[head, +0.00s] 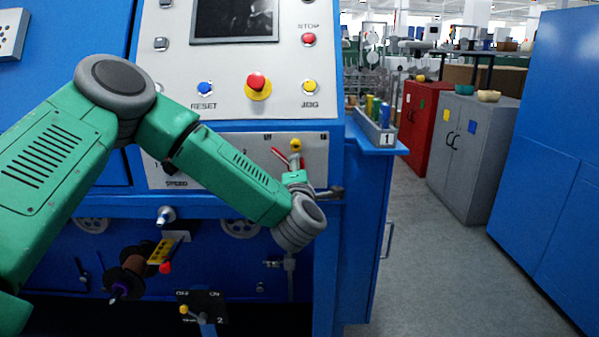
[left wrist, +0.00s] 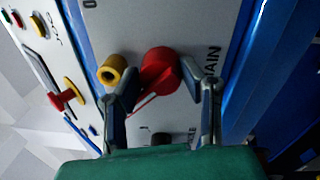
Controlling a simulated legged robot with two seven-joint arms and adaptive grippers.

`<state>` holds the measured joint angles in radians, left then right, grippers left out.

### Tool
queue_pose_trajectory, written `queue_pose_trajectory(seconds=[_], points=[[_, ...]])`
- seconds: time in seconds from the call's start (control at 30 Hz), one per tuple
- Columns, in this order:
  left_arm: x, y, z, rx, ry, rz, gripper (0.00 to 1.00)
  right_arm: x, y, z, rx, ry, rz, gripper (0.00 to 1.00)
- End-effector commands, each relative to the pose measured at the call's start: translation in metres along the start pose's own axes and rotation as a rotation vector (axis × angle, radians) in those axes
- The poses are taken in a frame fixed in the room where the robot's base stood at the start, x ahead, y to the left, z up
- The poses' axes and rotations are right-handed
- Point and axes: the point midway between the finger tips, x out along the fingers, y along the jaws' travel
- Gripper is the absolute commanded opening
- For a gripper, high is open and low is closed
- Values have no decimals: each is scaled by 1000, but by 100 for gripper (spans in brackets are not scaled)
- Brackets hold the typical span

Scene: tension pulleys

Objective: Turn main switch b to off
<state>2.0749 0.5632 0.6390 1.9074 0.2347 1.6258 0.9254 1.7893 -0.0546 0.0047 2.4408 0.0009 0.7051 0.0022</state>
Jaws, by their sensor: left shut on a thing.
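The red main switch (left wrist: 160,72) is a round knob on the white panel, beside a label reading MAIN in the left wrist view. In the head view a red part (head: 280,156) of it shows, with the rest hidden behind my gripper. My left gripper (head: 292,166) is at the lower panel. Its fingers stand on both sides of the red knob in the left wrist view, shut on it. The marks for the knob's positions are too hidden to read. My right gripper is in neither view.
A yellow knob (left wrist: 111,70) sits close beside the left finger. Above are a red emergency button (head: 257,84), blue reset button (head: 205,88) and yellow jog button (head: 310,87). A blue shelf with spools (head: 378,110) juts out to the right. The aisle floor (head: 440,260) is clear.

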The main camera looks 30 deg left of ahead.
Motion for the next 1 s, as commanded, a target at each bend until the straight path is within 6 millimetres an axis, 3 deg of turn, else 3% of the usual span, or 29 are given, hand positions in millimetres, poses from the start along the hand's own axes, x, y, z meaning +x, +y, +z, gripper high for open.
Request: queue_pose_trajectory(seconds=[0.07, 0.1, 0.13, 0.57, 1.0], points=[[-3, -10, -6, 8, 10, -19, 0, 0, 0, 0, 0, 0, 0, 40], [-3, -10, -6, 9, 11, -19, 50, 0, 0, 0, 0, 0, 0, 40], [-3, -10, -6, 9, 11, -19, 56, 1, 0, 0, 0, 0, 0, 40], [-8, -6, -4, 6, 9, -12, 56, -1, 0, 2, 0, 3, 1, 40], [-72, -8, 0, 10, 4, -15, 56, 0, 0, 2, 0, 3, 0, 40]])
